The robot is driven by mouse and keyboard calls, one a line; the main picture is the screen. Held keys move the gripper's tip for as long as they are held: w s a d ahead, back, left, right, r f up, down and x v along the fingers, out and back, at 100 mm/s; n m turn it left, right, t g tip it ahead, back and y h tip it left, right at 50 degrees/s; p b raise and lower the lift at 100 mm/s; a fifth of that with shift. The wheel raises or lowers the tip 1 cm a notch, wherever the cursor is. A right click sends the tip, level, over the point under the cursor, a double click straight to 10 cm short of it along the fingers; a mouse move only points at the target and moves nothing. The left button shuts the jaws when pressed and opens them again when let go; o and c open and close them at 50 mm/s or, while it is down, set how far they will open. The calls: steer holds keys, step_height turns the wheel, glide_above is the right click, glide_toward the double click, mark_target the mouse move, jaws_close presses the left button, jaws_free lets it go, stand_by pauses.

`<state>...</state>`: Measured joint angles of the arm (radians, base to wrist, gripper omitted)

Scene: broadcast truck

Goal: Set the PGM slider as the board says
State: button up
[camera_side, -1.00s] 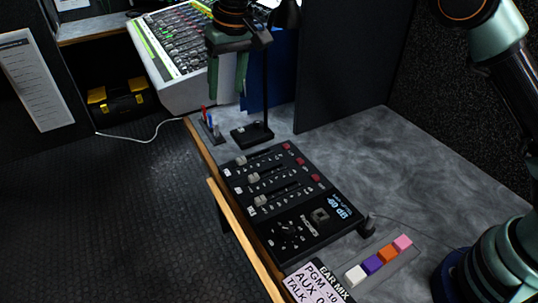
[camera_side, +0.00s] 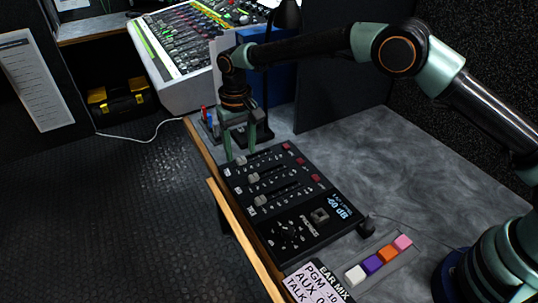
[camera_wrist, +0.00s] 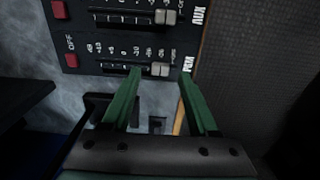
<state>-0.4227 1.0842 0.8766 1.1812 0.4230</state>
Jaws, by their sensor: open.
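A black mixer panel (camera_side: 290,205) on the grey desk has three sliders. The PGM slider knob (camera_side: 241,160) is the farthest in the side view, near the panel's left end. In the wrist view the grey PGM knob (camera_wrist: 160,69) is at the slot's right end, by the PGM label. My gripper (camera_side: 241,153) is open and pointing down over it. In the wrist view my green fingertips (camera_wrist: 161,76) are on either side of the knob, apparently not gripping it. The board (camera_side: 312,284) reads "EAR MIX", PGM -10, AUX 0 and TALK, cut off by the frame.
The AUX knob (camera_wrist: 165,17) is close beside PGM. A lit dB display (camera_side: 342,206) is on the panel; its number is hard to read. A black lamp (camera_side: 265,131) and pen holder (camera_side: 210,125) stand behind my gripper. Coloured blocks (camera_side: 380,259) lie in front.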

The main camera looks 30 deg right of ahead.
steer(key=shift+f, duration=1.05)
jaws_close()
steer(key=shift+r, duration=0.1)
stand_by(0.6)
